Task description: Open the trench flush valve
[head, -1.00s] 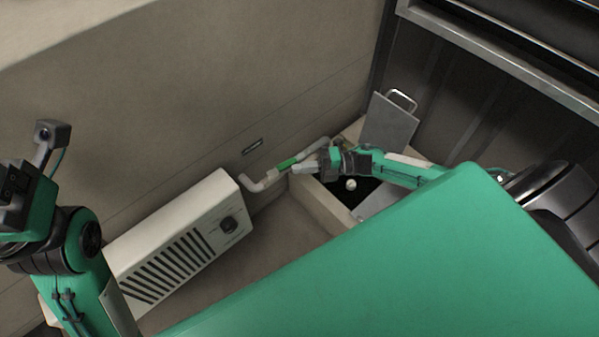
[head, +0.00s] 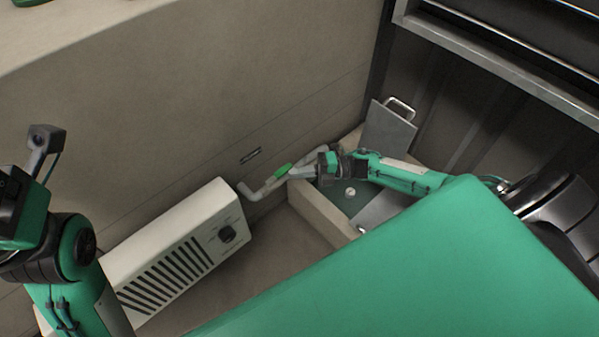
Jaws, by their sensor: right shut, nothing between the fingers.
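The valve's green lever handle (head: 283,170) shows on the grey pipe (head: 252,191) low along the wall, between the white vented box and the trench. It lies roughly in line with the pipe. My right gripper (head: 294,174) is shut and empty at the handle's right end; I cannot tell whether it touches. The gripper hides the valve body and part of the pipe. The trench (head: 325,213) is open beside it, with a small white ball-like object (head: 350,191) inside.
The white vented box (head: 180,245) with a black knob stands against the wall at left. A grey hatch lid (head: 388,133) with a handle stands upright behind the trench. A metal-edged bench or frame (head: 500,75) is at upper right. Bare floor shows before the box.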

